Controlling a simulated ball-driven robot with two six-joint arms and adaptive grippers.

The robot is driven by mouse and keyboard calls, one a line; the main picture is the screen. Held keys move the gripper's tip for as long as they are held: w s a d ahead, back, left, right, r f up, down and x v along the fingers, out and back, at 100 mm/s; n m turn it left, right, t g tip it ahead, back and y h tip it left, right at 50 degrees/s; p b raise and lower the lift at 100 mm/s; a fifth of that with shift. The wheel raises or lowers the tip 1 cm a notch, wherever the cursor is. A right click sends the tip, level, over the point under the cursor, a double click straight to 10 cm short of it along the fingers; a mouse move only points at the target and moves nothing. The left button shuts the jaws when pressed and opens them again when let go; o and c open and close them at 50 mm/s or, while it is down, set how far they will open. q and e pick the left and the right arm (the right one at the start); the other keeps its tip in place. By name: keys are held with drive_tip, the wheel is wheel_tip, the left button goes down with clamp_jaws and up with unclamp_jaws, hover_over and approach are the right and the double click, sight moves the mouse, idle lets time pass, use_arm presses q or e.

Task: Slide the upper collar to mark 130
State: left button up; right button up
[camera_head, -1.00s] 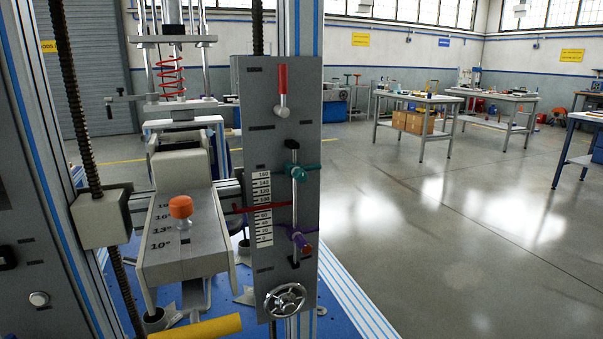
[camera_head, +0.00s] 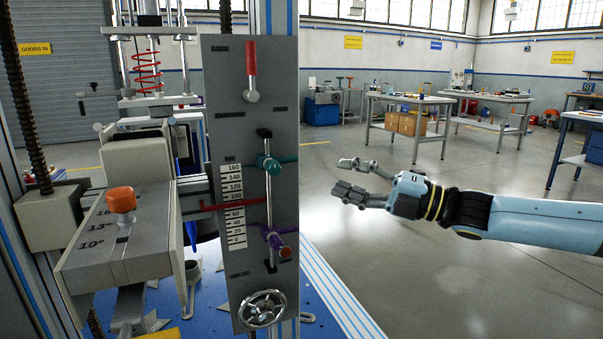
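The upper collar (camera_head: 271,165) is teal and sits on a vertical rod on the grey panel (camera_head: 222,100), about level with the top of the scale. The white scale (camera_head: 232,206) runs from 0 to 160. A purple lower collar (camera_head: 274,240) is on the same rod, near the scale's bottom. A red pointer (camera_head: 208,207) crosses the scale near its middle. My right gripper (camera_head: 340,176) is to the right of the panel, its fingers spread, empty and pointing left, apart from the collars. My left gripper is out of view.
A red-handled lever (camera_head: 251,72) is above the collars and a handwheel (camera_head: 262,308) below. A test seat with an orange knob (camera_head: 121,199) stands at left. Workbenches (camera_head: 405,98) are far back. The floor right of the panel is clear.

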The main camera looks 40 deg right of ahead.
sight(291, 161)
drive_tip(key=b+x, duration=0.3)
drive_tip(key=x, duration=0.6)
drive_tip(key=shift+w+r, duration=0.15)
drive_tip(key=shift+w, duration=0.15)
drive_tip(key=shift+w+a, duration=0.35)
drive_tip(key=shift+w, duration=0.25)
clamp_jaws()
